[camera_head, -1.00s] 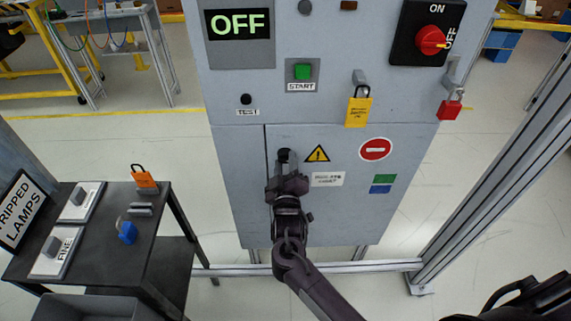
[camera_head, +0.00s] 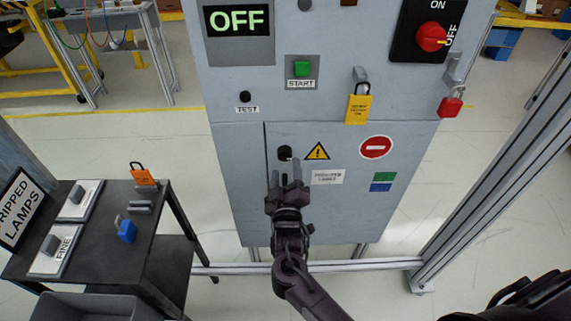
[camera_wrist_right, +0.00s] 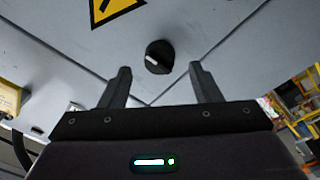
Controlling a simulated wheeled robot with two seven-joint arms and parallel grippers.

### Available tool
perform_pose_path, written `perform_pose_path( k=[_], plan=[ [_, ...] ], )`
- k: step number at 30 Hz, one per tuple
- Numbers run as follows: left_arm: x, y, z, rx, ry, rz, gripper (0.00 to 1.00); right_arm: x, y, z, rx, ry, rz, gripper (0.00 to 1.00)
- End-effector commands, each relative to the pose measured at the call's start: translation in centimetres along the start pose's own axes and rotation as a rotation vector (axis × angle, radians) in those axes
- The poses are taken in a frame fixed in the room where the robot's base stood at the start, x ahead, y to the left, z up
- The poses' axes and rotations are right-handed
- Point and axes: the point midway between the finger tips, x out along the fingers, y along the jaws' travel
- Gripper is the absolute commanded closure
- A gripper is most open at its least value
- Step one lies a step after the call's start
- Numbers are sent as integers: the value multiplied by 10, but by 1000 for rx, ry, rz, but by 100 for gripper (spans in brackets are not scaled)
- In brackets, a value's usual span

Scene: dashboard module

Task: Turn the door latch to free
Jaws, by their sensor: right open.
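The door latch (camera_head: 285,153) is a small dark round knob near the left edge of the lower door of the grey cabinet (camera_head: 350,215). In the right wrist view the latch (camera_wrist_right: 158,57) shows a light mark on its face and lies just beyond the fingertips, roughly between them. My right gripper (camera_head: 285,172) is open and empty, just below the latch and apart from it. Its two fingers (camera_wrist_right: 160,75) stand wide apart in the wrist view. My left gripper is not in view.
A yellow padlock (camera_head: 358,108) and a red padlock (camera_head: 450,107) hang on the cabinet. A dark table (camera_head: 110,250) with a blue padlock (camera_head: 127,231) and an orange padlock (camera_head: 143,175) stands at left. A metal frame post (camera_head: 490,185) stands at right. Floor between is clear.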

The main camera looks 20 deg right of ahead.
Motion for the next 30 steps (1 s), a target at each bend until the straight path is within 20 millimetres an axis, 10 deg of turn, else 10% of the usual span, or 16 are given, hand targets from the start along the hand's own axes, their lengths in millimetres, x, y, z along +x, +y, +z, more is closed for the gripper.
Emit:
perform_pose_path(
  k=[9, 26, 30],
  plan=[
    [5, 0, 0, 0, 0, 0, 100, -40, 0, 1, 0, -2, 0, 43],
    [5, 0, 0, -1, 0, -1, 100, -41, -1, 2, 0, -3, -4, 43],
    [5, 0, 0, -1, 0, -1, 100, -48, -28, 25, 4, -29, -79, 43]
  ],
)
